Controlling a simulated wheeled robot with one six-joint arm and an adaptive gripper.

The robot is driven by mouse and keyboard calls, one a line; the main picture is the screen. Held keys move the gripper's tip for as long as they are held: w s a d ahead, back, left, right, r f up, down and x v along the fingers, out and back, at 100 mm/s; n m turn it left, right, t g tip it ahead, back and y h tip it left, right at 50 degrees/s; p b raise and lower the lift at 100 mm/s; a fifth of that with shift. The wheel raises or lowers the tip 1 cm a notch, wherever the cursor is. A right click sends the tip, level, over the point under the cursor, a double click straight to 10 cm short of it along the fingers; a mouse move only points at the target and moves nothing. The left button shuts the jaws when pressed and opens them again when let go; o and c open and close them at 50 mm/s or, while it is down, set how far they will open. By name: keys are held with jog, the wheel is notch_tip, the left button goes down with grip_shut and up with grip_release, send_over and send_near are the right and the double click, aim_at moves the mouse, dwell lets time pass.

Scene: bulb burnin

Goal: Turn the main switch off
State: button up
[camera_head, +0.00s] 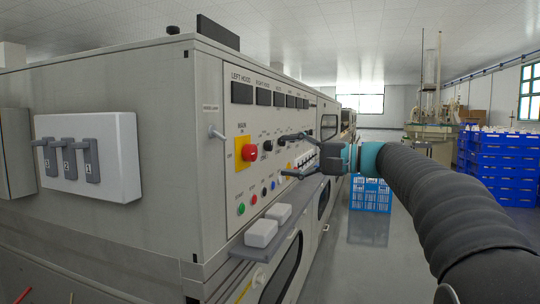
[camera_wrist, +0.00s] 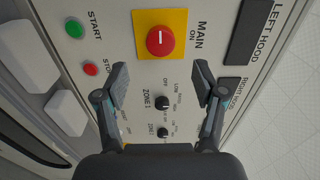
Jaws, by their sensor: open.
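The main switch is a red round knob (camera_head: 250,154) on a yellow square plate on the machine's control panel (camera_head: 232,182). In the wrist view the knob (camera_wrist: 160,41) sits ahead of my fingertips, with "MAIN" and "ON" beside its plate. My gripper (camera_head: 289,156) is open and empty, held in front of the panel to the right of the knob in the head view. In the wrist view its fingertips (camera_wrist: 158,68) stand apart, with the knob between their lines and a little beyond. I see no contact with the knob.
Black zone knobs (camera_wrist: 162,103) lie between my fingers in the wrist view. A green START button (camera_head: 241,208) and a red stop button (camera_head: 254,200) sit below the switch. White blocks (camera_head: 261,232) rest on a ledge. Numbered levers (camera_head: 69,160) are on the left side.

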jog(key=shift+v, duration=1.55)
jog(key=s+d+f+m+h, duration=0.1)
jog(key=f+h, duration=0.2)
jog(key=f, duration=0.4)
jog(key=s+d+f+h+p, duration=0.1)
jog(key=d+f+h, duration=0.15)
jog(key=f, duration=0.35)
jog(key=s+f+m+h, duration=0.1)
jog(key=s+f+h, duration=0.15)
jog(key=f, duration=0.45)
jog(key=s+d+f+n+g+h+p, duration=0.1)
jog(key=s+f+h, duration=0.15)
jog(key=s, duration=0.25)
jog(key=s+d+f+g+h+p, duration=0.1)
jog(key=s+d+f+h+p, duration=0.15)
jog(key=s, duration=0.25)
jog(key=s+r+n+t+h+p, duration=0.1)
jog(key=s+n+h+p, duration=0.3)
jog(key=s, duration=1.4)
jog(key=shift+s+d+n+p, duration=0.35)
jog(key=shift+d+n+p, duration=0.1)
jog(key=shift+p, duration=0.65)
